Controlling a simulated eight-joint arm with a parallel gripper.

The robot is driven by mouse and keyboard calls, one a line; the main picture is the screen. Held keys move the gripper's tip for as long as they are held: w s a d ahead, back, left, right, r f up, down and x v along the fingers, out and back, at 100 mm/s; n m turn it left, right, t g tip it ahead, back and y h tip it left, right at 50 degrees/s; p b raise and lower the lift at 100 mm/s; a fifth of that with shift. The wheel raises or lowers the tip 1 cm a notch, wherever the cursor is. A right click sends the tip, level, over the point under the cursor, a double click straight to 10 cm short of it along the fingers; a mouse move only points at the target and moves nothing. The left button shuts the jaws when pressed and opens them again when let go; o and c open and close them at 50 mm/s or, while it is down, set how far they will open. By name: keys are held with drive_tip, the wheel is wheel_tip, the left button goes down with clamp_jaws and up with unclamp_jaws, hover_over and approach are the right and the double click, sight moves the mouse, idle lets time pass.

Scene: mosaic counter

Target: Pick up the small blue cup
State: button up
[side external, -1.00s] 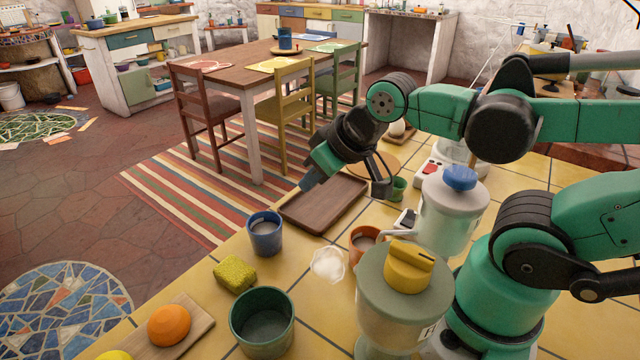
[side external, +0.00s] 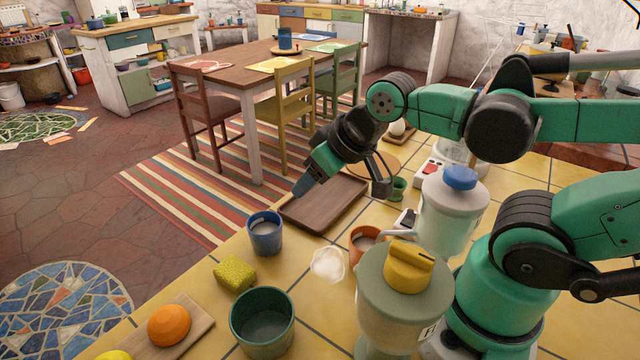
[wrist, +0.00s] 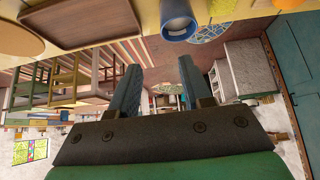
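The small blue cup (side external: 266,236) stands upright on the yellow tiled counter, near its edge and left of the brown tray. In the wrist view the blue cup (wrist: 178,28) shows at the top, beyond my fingertips. Its inside looks greyish. My gripper (side external: 298,188) is above the tray's left part, up and right of the cup and apart from it. In the wrist view my gripper (wrist: 158,72) has its two blue fingers spread apart with nothing between them.
The brown tray (side external: 322,208) lies right of the cup. A yellow sponge (side external: 235,274), a dark green pot (side external: 262,320), an orange cup (side external: 364,240) and a white crumpled thing (side external: 328,264) surround it nearby. Two lidded jars (side external: 404,310) (side external: 455,200) stand to the right.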

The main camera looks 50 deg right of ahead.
drive_tip(key=o, duration=0.7)
drive_tip(key=shift+o, duration=0.2)
drive_tip(key=n+g+y, duration=0.2)
drive_tip(key=n+g, duration=0.3)
drive_tip(key=n, duration=0.2)
approach(264, 223)
wheel_tip(264, 223, down, 2)
drive_tip(key=s+a, duration=0.1)
drive_tip(key=a, duration=0.2)
drive_tip(key=shift+d+x, duration=0.15)
drive_tip(key=shift+x, duration=1.2)
drive_tip(key=shift+d+x, duration=0.15)
drive_tip(key=shift+x, duration=1.2)
